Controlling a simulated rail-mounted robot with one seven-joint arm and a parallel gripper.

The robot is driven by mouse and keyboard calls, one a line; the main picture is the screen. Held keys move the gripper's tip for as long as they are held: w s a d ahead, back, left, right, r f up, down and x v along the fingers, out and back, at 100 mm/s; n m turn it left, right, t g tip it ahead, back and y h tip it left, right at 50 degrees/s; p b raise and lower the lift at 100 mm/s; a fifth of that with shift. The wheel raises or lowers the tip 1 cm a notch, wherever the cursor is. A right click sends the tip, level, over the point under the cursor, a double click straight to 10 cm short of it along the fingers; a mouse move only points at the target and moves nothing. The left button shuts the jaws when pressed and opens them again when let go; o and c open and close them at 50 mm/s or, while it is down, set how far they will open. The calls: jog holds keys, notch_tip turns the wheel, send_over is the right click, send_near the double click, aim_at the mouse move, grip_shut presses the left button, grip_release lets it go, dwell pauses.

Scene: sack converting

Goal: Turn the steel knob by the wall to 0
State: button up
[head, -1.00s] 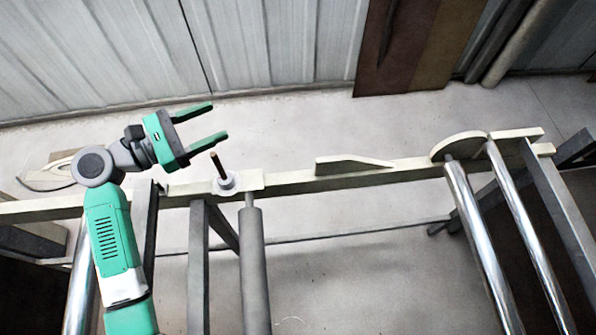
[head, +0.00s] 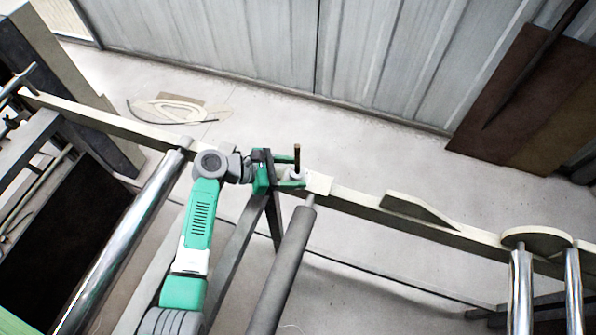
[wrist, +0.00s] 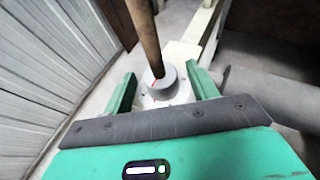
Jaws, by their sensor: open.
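The knob is a small grey round cap with a red line, seen in the wrist view (wrist: 168,86), on a pale round base on the beam. It shows small and pale in the head view (head: 299,176). A brown rod (wrist: 145,38) stands up at the knob and hides part of its face; it shows upright in the head view (head: 297,155). My gripper (head: 297,171) is open around the knob, one finger on each side. In the wrist view (wrist: 163,78) gaps show between the fingers and the knob. No scale numbers are readable.
A long pale beam (head: 355,206) carries the knob and a wedge-shaped plate (head: 418,211). A grey roller (head: 284,268) and shiny steel rollers (head: 122,243) stand in front. Brown boards (head: 525,95) lean on the corrugated wall (head: 230,40). The floor behind the beam is largely clear.

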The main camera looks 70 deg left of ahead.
jog(key=shift+x, duration=0.8)
jog(key=shift+c, duration=0.2)
jog(key=c, duration=0.9)
jog(key=shift+r, duration=0.1)
jog(key=shift+c, duration=0.2)
jog(key=shift+p, duration=0.35)
